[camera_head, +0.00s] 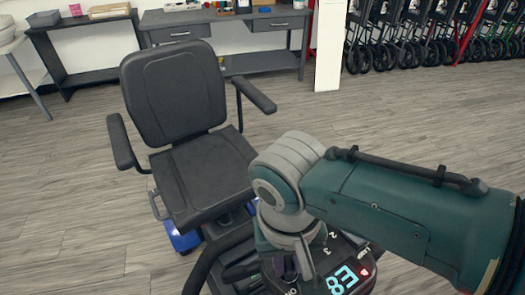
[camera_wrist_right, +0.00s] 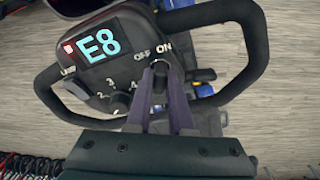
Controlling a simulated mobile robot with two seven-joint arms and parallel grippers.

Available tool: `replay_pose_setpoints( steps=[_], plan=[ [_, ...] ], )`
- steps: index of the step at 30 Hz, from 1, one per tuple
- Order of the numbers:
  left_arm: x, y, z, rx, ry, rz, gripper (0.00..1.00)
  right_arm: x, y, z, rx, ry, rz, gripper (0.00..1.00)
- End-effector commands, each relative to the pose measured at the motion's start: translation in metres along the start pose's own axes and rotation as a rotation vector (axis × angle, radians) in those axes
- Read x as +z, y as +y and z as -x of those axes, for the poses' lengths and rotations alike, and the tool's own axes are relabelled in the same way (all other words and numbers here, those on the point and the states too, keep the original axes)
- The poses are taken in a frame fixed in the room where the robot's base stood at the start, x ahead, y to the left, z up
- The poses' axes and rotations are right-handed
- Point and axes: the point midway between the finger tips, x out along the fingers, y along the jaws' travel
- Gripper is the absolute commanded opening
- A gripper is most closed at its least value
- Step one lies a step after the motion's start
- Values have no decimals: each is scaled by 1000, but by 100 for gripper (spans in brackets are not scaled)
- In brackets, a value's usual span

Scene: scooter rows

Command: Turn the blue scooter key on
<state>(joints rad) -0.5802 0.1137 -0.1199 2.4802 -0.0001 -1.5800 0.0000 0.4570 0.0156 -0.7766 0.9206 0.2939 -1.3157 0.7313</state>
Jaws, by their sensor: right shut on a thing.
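The blue scooter (camera_head: 183,240) stands below me with its black seat facing its handlebar console. The console shows a lit E8 display (camera_head: 345,280), which also shows in the right wrist view (camera_wrist_right: 101,43). My right gripper (camera_head: 288,268) reaches down to the console. In the right wrist view its purple fingers (camera_wrist_right: 160,68) are shut on the key at the OFF and ON labels. The fingertips point at the ON side, and the key is mostly hidden between them, so I cannot tell its exact angle. My left gripper is not in view.
The looped handlebar (camera_wrist_right: 245,45) surrounds the console close to my right gripper. A numbered dial (camera_wrist_right: 121,101) sits beside the fingers. A grey desk (camera_head: 225,20) stands at the back, and a row of folded wheeled frames (camera_head: 430,35) at the back right. The floor around the scooter is clear.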

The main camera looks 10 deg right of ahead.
Motion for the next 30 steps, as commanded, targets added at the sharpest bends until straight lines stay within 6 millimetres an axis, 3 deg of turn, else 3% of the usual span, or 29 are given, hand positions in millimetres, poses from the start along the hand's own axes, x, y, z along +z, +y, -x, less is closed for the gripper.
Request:
replay_pose_setpoints(
  steps=[23, 24, 30],
  plan=[
    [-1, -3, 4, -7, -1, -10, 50, -1, 0, 0, 12, 3, -99, 0],
    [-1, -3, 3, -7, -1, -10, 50, -1, 0, 0, 12, 3, -99, 24],
    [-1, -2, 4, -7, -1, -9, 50, -1, 0, 0, 12, 2, -97, 47]
  ],
)
